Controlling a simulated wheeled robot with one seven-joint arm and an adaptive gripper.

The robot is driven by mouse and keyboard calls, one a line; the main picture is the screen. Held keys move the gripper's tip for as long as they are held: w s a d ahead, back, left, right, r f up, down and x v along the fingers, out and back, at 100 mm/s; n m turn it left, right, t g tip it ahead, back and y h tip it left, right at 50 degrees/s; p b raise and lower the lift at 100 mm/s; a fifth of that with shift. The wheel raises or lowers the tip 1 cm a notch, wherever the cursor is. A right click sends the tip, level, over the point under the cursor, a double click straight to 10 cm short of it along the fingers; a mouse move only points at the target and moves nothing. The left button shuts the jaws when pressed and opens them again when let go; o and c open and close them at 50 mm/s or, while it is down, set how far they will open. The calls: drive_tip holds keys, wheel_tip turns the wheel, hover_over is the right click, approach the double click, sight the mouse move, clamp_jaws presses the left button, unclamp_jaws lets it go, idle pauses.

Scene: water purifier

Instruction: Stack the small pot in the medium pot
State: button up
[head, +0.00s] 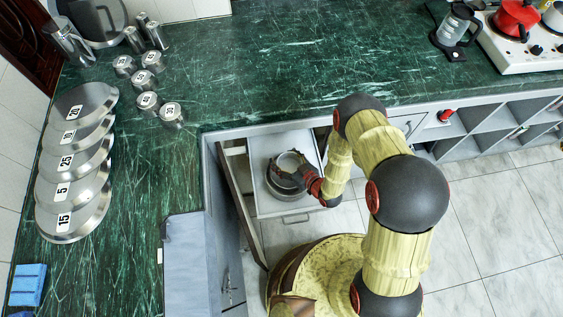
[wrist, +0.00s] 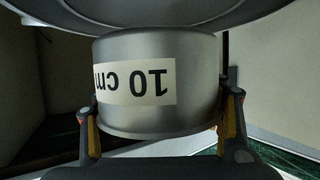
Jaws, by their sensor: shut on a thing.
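The small pot (head: 289,160), a round grey metal pot, is over the open drawer in the head view. In the wrist view the small pot (wrist: 200,75) bears an upside-down "10 cm" label. My gripper (head: 307,178) reaches in from the right, and in the wrist view my gripper (wrist: 160,106) has a finger on each side of the small pot, shut on it. A wider metal pot, probably the medium pot (head: 282,184), shows directly under the small pot. Its curved metal (wrist: 150,14) fills the top of the wrist view. Whether the two touch is hidden.
The open drawer (head: 262,207) has walls close around the pots. The green counter (head: 290,60) runs behind and to the left. Numbered lids (head: 84,163) and small numbered canisters (head: 170,113) stand on it. A stove (head: 530,55) is at the far right.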

sight(282, 162)
drive_tip(key=shift+w+a+f+b, duration=0.15)
drive_tip(key=shift+f+b, duration=0.35)
drive_tip(key=shift+f, duration=0.45)
drive_tip(key=shift+w+a+f+b, duration=0.1)
drive_tip(key=shift+f+b, duration=0.35)
drive_tip(key=shift+f, duration=0.5)
drive_tip(key=shift+f+b, duration=0.45)
drive_tip(key=shift+f, duration=0.05)
drive_tip(key=shift+f, duration=0.1)
drive_tip(key=o, duration=1.2)
drive_tip(key=shift+s, duration=0.1)
drive_tip(key=shift+o, duration=0.6)
